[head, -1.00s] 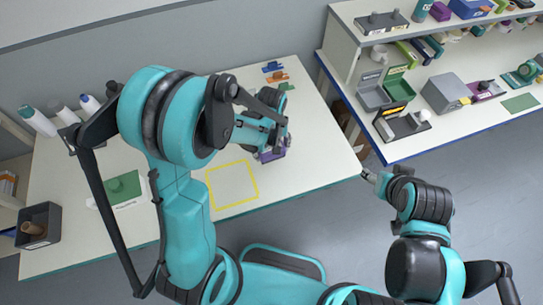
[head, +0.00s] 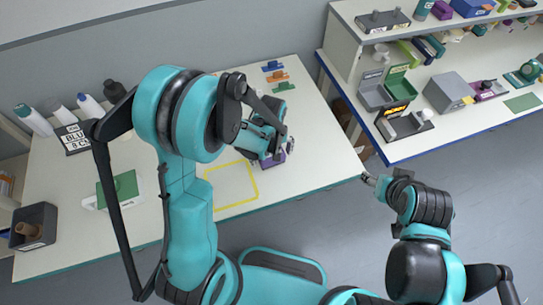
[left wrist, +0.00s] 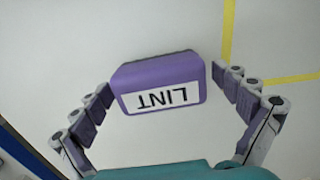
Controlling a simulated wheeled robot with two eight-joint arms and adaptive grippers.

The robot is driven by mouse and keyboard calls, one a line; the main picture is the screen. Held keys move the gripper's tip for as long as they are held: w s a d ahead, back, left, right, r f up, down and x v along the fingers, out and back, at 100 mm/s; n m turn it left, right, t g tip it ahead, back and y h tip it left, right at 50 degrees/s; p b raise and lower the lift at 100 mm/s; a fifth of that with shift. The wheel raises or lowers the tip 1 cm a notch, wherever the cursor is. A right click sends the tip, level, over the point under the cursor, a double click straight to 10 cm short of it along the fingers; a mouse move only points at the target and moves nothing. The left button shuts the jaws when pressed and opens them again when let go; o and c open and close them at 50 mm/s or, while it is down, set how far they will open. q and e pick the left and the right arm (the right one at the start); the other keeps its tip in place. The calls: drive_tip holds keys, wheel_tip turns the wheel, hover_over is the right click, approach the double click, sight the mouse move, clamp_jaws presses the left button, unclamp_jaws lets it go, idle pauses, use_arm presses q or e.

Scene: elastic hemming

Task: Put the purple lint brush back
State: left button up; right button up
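The purple lint brush (head: 274,160) is on the table just right of the yellow outline (head: 232,186). In the left wrist view the purple block (left wrist: 160,75) has a white label reading LINT, upside down. My left gripper (left wrist: 164,80) has its fingers spread on either side of the block. The left finger is very close to its side and a small gap shows at the right finger. In the head view my left gripper (head: 274,150) partly covers the brush. My right gripper (head: 368,179) is off the table's right edge, with no object visible in it; its finger opening is too small to judge.
Blue, orange and green clips (head: 278,76) lie at the table's back. A shelf unit (head: 450,95) with trays is at right, across a floor gap.

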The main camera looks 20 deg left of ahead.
use_arm(q)
drive_tip(key=shift+r+p, duration=0.15)
drive_tip(key=shift+p, duration=0.15)
drive_tip(key=r+p, duration=0.1)
drive_tip(key=r, duration=0.3)
drive_tip(key=r+p, duration=0.1)
drive_tip(key=r, duration=0.1)
drive_tip(key=shift+s+r+p, duration=0.25)
drive_tip(key=shift+r+p, duration=0.05)
drive_tip(key=shift+r, duration=0.75)
drive_tip(key=s+a+r+m+t, duration=0.2)
drive_tip(key=s+r+m+t, duration=0.1)
drive_tip(key=r, duration=0.4)
drive_tip(key=s+a+r+m+t, duration=0.2)
drive_tip(key=s+r+m+t, duration=0.2)
drive_tip(key=s+r, duration=0.2)
drive_tip(key=shift+s+a+r+m, duration=0.3)
drive_tip(key=shift+a+r, duration=0.1)
drive_tip(key=shift+r, duration=0.25)
